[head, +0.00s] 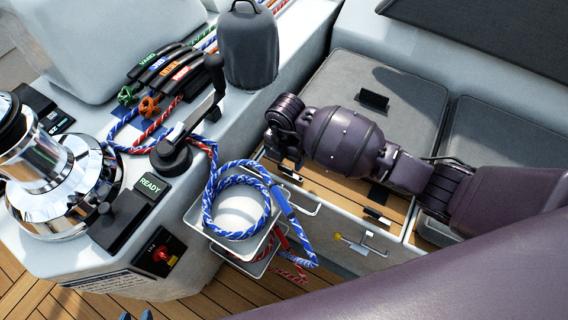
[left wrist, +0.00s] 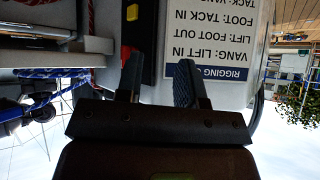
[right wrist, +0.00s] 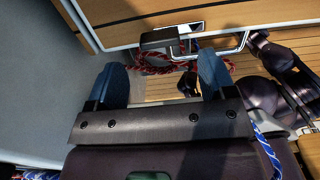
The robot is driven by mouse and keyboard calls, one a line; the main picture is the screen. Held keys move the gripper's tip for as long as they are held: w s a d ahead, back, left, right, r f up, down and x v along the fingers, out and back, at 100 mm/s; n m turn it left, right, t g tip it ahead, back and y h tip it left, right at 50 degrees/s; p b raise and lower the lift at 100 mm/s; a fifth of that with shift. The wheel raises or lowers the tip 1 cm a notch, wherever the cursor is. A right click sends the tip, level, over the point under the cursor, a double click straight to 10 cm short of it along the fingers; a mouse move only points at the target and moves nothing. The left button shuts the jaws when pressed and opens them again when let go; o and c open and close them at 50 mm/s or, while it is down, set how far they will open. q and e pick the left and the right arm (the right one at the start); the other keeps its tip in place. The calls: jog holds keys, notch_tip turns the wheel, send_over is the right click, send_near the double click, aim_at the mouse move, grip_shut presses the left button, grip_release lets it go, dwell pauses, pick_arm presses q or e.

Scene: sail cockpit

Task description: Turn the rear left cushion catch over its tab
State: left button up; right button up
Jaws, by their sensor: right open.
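The seat cushions are grey pads; the nearer one (head: 335,80) has a black raised piece (head: 373,100) on top. Small dark catches with pale strips sit along the seat's front edge: one at the left (head: 290,174) and one further right (head: 377,216). I cannot tell for sure which is the rear left one. My right gripper (head: 284,156) is down beside the left catch, its fingers mostly hidden by the arm. In the right wrist view my right gripper (right wrist: 164,82) is open and empty. A dark catch (right wrist: 160,38) beside a bright metal plate (right wrist: 186,29) lies beyond the fingertips, apparently not touching. My left gripper (left wrist: 158,82) is open and empty.
A tray (head: 188,215) with a coiled blue rope (head: 237,235) hangs close by the right gripper. A wire handle (right wrist: 228,47) is near its fingers. A yellow-knobbed latch (head: 340,237) sits on the seat front. My left gripper faces a rigging label (left wrist: 205,45).

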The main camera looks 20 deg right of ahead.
aim_at(285, 166)
notch_tip(285, 166, down, 5)
jog(key=shift+f+b, duration=0.1)
jog(key=shift+b, duration=0.65)
jog(key=c, duration=0.9)
